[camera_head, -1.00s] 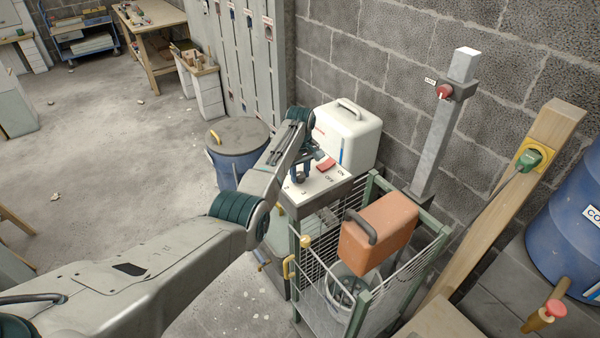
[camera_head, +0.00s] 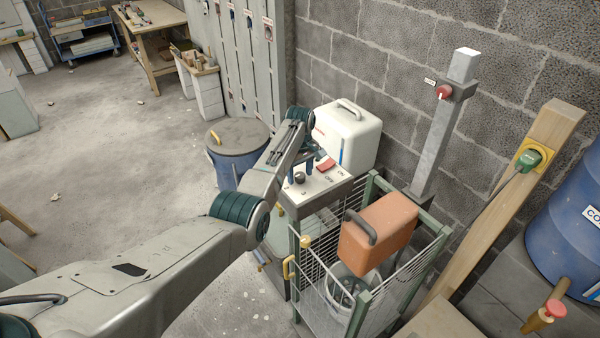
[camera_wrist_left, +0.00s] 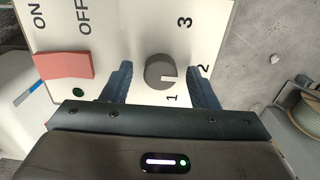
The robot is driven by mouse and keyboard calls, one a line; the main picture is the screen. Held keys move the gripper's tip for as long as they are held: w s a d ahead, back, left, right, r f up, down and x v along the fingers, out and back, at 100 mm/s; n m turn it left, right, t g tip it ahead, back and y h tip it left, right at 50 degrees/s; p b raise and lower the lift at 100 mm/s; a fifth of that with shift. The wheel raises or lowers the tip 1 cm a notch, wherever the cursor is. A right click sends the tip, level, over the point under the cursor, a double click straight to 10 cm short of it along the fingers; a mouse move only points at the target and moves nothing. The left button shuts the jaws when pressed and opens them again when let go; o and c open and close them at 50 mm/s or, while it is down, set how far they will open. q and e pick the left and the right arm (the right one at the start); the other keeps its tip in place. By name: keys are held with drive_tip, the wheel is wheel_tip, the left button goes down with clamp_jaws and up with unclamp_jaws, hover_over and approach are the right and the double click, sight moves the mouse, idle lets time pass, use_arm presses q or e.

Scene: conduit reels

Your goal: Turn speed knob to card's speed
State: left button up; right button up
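The speed knob (camera_head: 300,178) is a dark round knob on the white top of a control box (camera_head: 325,187). In the left wrist view the knob (camera_wrist_left: 160,72) is grey, with a light mark on its right side, roughly toward the 2. The numerals 1, 2 and 3 stand around it. My left gripper (camera_head: 301,166) is open over the panel. In the left wrist view its blue fingers stand on either side of the knob, with a visible gap at each side. I see no speed card. My right gripper is not in view.
A red switch (camera_wrist_left: 63,65) marked ON and OFF sits beside the knob. A white case (camera_head: 348,135) stands behind the panel. A wire cart (camera_head: 340,290) with an orange canister (camera_head: 380,232) stands in front, and a blue drum (camera_head: 238,150) to the left.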

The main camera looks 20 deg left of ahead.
sight(300, 174)
use_arm(q)
drive_tip(key=shift+r, duration=0.1)
wheel_tip(300, 174, up, 11)
drive_tip(key=b, duration=0.4)
drive_tip(key=shift+f, duration=0.2)
